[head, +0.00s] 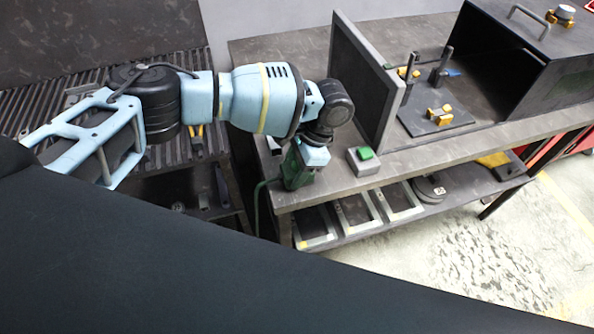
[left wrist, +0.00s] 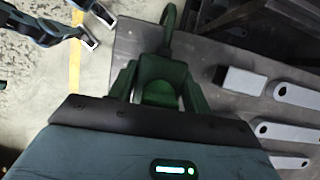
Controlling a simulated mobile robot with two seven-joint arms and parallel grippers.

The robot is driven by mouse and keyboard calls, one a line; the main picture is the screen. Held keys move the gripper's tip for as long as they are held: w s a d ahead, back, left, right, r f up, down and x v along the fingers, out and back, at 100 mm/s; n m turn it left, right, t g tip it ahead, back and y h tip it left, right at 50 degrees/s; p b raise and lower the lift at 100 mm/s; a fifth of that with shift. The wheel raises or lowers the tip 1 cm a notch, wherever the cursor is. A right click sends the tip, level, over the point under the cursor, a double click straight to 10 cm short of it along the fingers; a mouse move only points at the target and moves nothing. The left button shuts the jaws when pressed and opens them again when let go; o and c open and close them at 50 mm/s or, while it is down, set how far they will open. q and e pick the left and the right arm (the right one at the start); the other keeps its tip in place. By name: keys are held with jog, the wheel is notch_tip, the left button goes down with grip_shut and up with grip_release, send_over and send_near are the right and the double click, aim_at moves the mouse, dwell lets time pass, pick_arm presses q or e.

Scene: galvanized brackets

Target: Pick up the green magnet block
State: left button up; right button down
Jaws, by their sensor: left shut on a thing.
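The green magnet block (head: 294,172) is dark green and sits at the front left corner of the grey bench in the head view. A green cable (head: 258,203) hangs in a loop beside it. My left gripper (head: 308,158) is above the block and shut on it, hiding part of it. In the left wrist view the block (left wrist: 158,88) shows between the dark green fingers of my left gripper (left wrist: 160,80). I cannot tell whether the block touches the bench.
A grey box with a green button (head: 365,154) stands right of the gripper. An upright dark panel (head: 360,85) rises close behind it. A fixture plate with yellow clamps (head: 437,117) lies farther right. Grey brackets (left wrist: 297,95) lie at the right in the left wrist view.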

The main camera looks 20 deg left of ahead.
aim_at(288, 170)
pick_arm(q)
jog(key=shift+r, duration=0.15)
